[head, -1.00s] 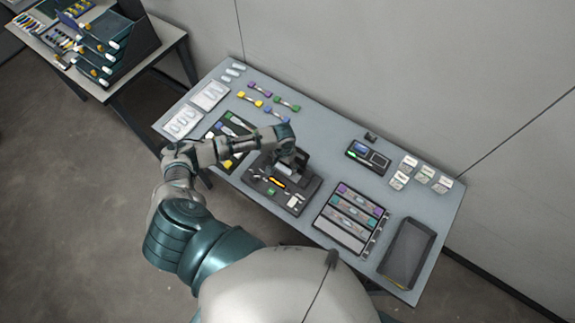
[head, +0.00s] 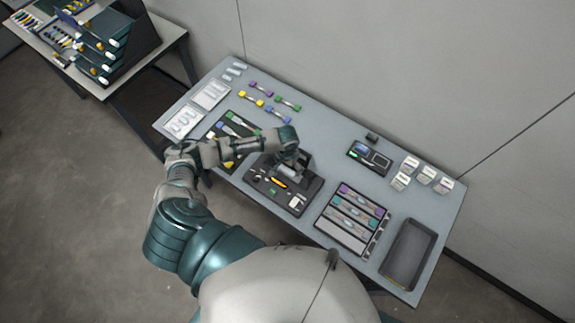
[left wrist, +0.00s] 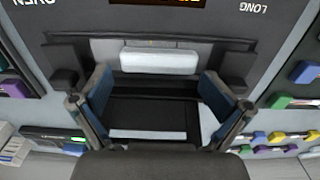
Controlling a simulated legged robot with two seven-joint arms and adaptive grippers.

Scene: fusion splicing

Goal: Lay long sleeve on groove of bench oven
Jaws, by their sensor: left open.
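The bench oven (head: 262,182) is a dark box with a lit orange display on the table, below my left gripper (head: 291,163) in the head view. In the left wrist view the oven (left wrist: 213,12) shows upside-down lettering, "OVEN" and "LONG". My left gripper (left wrist: 160,110) is open, its two fingers wide apart over the oven's dark recessed part. A pale rounded bar (left wrist: 160,60) lies crosswise just beyond the fingertips, not gripped. I cannot tell whether it is a sleeve or part of the oven. The groove is not clearly seen. My right gripper is not in view.
A rack of coloured-end pieces (head: 352,218) and an empty dark tray (head: 410,254) stand to the right. A small device with a screen (head: 369,157) and white labelled blocks (head: 411,164) are behind. Pale trays (head: 210,95) and coloured connectors (head: 251,97) lie to the left.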

